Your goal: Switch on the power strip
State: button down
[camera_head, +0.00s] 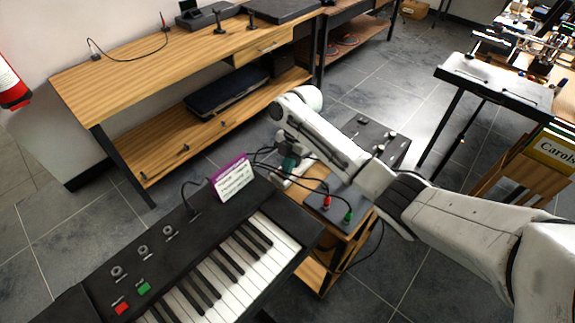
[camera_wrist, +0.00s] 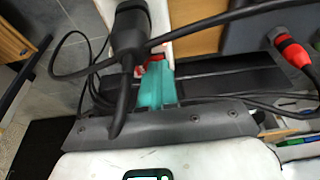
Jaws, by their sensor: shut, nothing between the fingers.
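The white power strip (camera_wrist: 183,22) runs away from my gripper in the wrist view, with a black plug (camera_wrist: 130,32) and its cable in front of it. A small red part (camera_wrist: 153,58), which looks like its switch, shows just past my fingertips; whether it is lit or pressed I cannot tell. My gripper (camera_wrist: 154,70) has teal fingers, closed together and empty, right at the red part. I cannot tell whether they touch it. In the head view my gripper (camera_head: 289,164) is low over the strip (camera_head: 299,170), which is mostly hidden by my arm and cables.
A dark box with a red connector (camera_wrist: 292,52) stands close on the right. In the head view a keyboard (camera_head: 215,265) with a purple-edged card (camera_head: 231,178) is at front left, and a wooden bench (camera_head: 120,85) is behind.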

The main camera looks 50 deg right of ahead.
dwell(0.3)
jog(key=shift+w+r+b, duration=0.15)
jog(key=shift+w+b, duration=0.35)
jog(key=shift+w, duration=0.25)
